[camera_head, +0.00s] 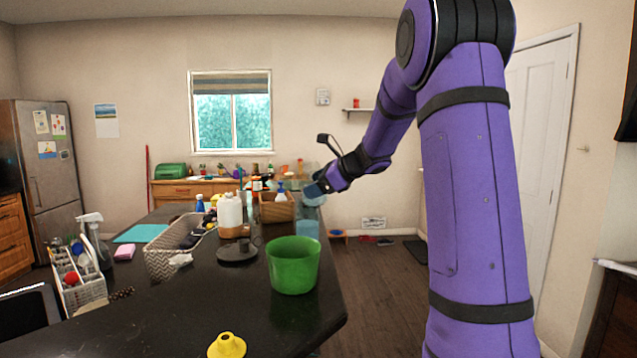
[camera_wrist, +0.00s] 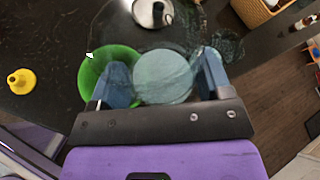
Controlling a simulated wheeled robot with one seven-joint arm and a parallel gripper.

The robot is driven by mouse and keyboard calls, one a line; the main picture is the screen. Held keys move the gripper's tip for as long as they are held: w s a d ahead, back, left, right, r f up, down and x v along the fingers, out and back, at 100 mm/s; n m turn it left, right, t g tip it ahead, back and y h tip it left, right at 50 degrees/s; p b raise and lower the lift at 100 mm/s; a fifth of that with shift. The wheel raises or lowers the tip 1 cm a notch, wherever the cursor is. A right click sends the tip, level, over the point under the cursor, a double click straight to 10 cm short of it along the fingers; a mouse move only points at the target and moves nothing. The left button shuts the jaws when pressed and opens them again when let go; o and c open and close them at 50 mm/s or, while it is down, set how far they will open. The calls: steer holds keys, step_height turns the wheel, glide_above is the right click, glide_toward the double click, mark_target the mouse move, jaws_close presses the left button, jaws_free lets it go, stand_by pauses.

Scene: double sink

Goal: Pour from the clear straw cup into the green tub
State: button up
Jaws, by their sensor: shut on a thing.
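The clear straw cup (camera_wrist: 163,78) is between the two blue fingers of my gripper (camera_wrist: 163,88) in the wrist view. My gripper is shut on it. In the head view my gripper (camera_head: 316,190) is above the counter, higher than the green tub (camera_head: 293,266) and beyond it. The held cup is mostly hidden by the fingers there, and its tilt is hard to tell. The green tub stands upright on the dark counter. In the wrist view the tub (camera_wrist: 90,74) shows to the left of the cup, partly behind the left finger. I cannot see a straw clearly.
A yellow funnel (camera_head: 227,345) sits near the counter's front. A dark round stand (camera_head: 238,252) is left of the tub. A grey basket (camera_head: 178,246) and white bottle (camera_head: 230,213) are farther left. The counter's right edge is close.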

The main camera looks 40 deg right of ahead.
mark_target(312, 207)
steer(key=shift+s+a+f+n+h, duration=0.2)
steer(key=shift+a+f, duration=0.15)
steer(key=shift+a, duration=0.2)
steer(key=shift+s+a+f+n+h, duration=0.1)
steer(key=shift+a+f+n+h, duration=0.1)
steer(key=shift+a+f, duration=0.25)
steer(key=shift+w+d+f+n+h, duration=0.1)
steer(key=shift+f+n+h, duration=0.2)
steer(key=shift+f, duration=0.65)
steer(key=shift+f+n+h, duration=0.2)
steer(key=shift+f+h, duration=0.1)
steer(key=shift+f, duration=0.6)
steer(key=shift+d+f+n+h, duration=0.1)
steer(key=shift+f+n+h, duration=0.35)
steer(key=shift+f, duration=0.45)
steer(key=shift+f+n+t+h, duration=0.3)
steer(key=shift+f+n+h, duration=0.25)
steer(key=shift+f+h, duration=0.1)
steer(key=shift+f+n+t+h, duration=0.3)
steer(key=shift+f+n+h, duration=0.15)
steer(key=shift+n+h, duration=0.45)
steer(key=shift+a+r+n+t+h, duration=0.35)
steer(key=shift+a+n+h, duration=0.3)
steer(key=shift+n, duration=0.25)
steer(key=shift+a+r+n+t+h, duration=0.25)
steer(key=shift+a+n+t+h, duration=0.2)
steer(key=shift+n+h, duration=0.4)
steer(key=shift+a+n, duration=0.1)
steer(key=shift+n, duration=0.15)
